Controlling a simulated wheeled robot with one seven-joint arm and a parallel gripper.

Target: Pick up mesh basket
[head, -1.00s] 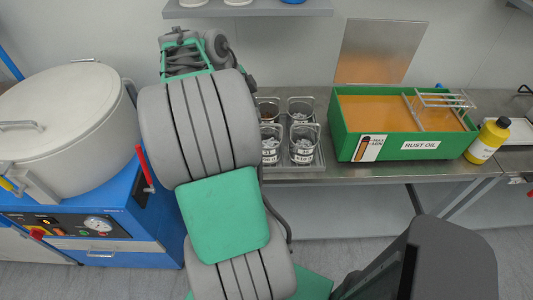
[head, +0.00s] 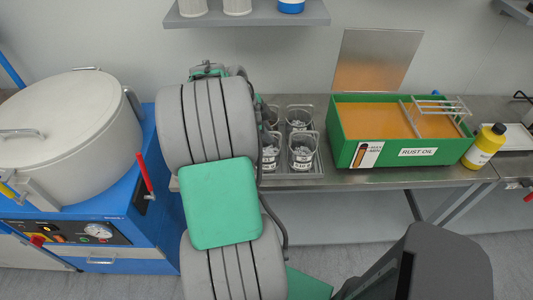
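Several small mesh baskets filled with grey metal parts stand in a metal tray (head: 308,172) on the steel bench. The front right mesh basket (head: 302,151) shows most clearly and has a white label. Another mesh basket (head: 299,118) stands behind it. The front left basket (head: 269,155) is partly covered by my arm, and so is the one behind it. My gripper is hidden behind my arm's grey and green links, so its fingers and anything in them cannot be seen.
A green rust oil tank (head: 350,152) with a wire rack (head: 437,110) stands right of the baskets. A yellow bottle (head: 484,147) is beside it. A large white lidded drum (head: 65,135) on a blue machine stands left. A shelf (head: 250,19) hangs above.

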